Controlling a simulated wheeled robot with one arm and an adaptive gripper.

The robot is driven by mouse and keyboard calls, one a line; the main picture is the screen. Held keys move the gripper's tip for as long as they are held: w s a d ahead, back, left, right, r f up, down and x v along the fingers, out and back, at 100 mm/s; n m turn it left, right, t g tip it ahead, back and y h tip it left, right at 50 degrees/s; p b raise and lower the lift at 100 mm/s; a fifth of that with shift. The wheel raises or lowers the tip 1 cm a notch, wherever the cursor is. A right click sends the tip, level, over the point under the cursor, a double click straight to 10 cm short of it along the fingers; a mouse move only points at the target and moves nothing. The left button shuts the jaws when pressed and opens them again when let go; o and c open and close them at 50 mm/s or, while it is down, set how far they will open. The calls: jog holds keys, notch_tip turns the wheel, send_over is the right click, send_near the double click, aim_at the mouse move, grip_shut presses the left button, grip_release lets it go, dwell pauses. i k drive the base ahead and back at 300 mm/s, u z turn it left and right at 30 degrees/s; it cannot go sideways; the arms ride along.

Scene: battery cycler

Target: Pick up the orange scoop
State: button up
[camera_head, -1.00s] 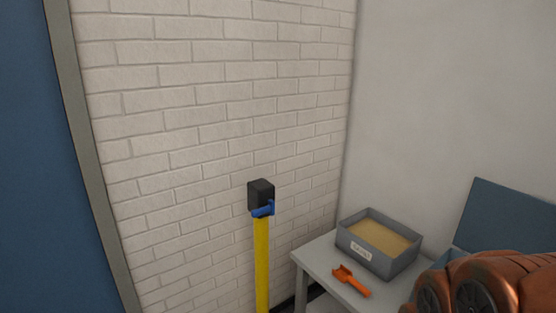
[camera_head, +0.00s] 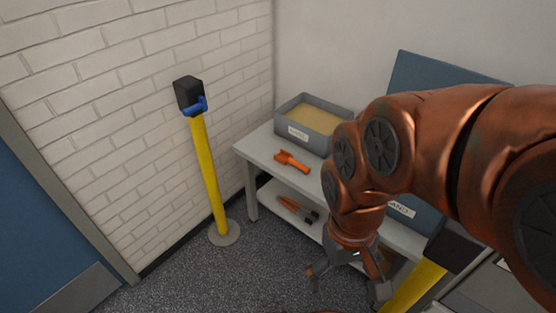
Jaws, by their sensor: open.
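The orange scoop (camera_head: 292,161) lies on the top of a light grey table (camera_head: 261,148), near its front edge and in front of a grey bin. My gripper (camera_head: 346,287) hangs at the end of my copper-coloured arm, in front of the table and lower in the picture than the scoop. Its fingers are spread and hold nothing. It is apart from the scoop, to its right in the picture.
The grey bin (camera_head: 302,133) holds sand-coloured material. Tools with orange handles (camera_head: 296,209) lie on the lower shelf. A yellow post (camera_head: 208,175) stands left of the table; another yellow post (camera_head: 413,287) is at lower right. Speckled floor (camera_head: 200,277) is clear in front.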

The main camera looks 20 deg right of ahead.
aim_at(284, 158)
jog(key=z, duration=1.25)
jog(key=k, duration=0.45)
jog(key=u, duration=1.9)
jog(key=i, duration=1.35)
jog(key=z, duration=0.55)
